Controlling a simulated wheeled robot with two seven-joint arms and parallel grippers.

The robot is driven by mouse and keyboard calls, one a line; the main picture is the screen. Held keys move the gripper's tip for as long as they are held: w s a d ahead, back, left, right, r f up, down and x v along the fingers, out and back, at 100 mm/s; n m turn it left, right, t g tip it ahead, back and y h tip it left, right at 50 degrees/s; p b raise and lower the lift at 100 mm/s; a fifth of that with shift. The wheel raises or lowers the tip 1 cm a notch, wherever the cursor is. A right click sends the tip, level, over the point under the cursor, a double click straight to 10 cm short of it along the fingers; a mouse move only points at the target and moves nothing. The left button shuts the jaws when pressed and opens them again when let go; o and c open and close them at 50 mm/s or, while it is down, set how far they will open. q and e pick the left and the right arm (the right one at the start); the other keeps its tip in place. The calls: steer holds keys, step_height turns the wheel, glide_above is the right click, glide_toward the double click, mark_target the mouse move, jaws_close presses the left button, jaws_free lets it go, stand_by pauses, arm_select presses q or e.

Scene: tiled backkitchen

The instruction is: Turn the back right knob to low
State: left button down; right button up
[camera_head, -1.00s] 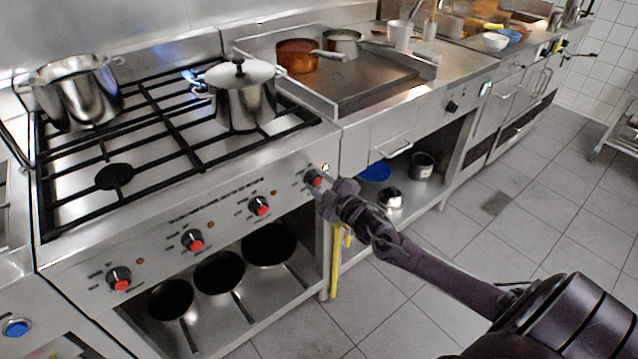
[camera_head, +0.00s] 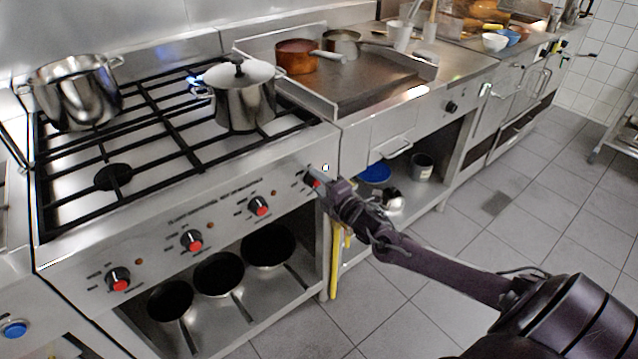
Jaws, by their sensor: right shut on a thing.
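The stove (camera_head: 70,262) has a row of black knobs with red faces on its front panel. The rightmost knob (camera_head: 313,181) is partly hidden by my right gripper (camera_head: 318,181), which is shut on it. The other knobs are the second from the right (camera_head: 258,206), the third (camera_head: 191,240) and the leftmost (camera_head: 118,279). A lidded steel pot (camera_head: 243,102) stands on the back right burner, where a blue flame (camera_head: 196,80) shows. The pointer of the gripped knob is too small to read. My left gripper is not in view.
An open steel pot (camera_head: 76,92) stands on the back left burner. A griddle (camera_head: 372,92) right of the stove holds a copper pan (camera_head: 297,57) and a steel pan (camera_head: 342,42). Several dark pans (camera_head: 268,245) lie on the shelf below. The tiled floor (camera_head: 430,285) is clear.

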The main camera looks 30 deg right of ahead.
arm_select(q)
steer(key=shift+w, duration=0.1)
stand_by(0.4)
arm_select(e)
steer(key=o, duration=1)
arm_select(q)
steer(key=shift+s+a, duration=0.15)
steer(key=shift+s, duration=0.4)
arm_select(e)
steer(key=s, duration=0.7)
steer(key=shift+s+d, duration=0.3)
steer(key=shift+s, duration=0.1)
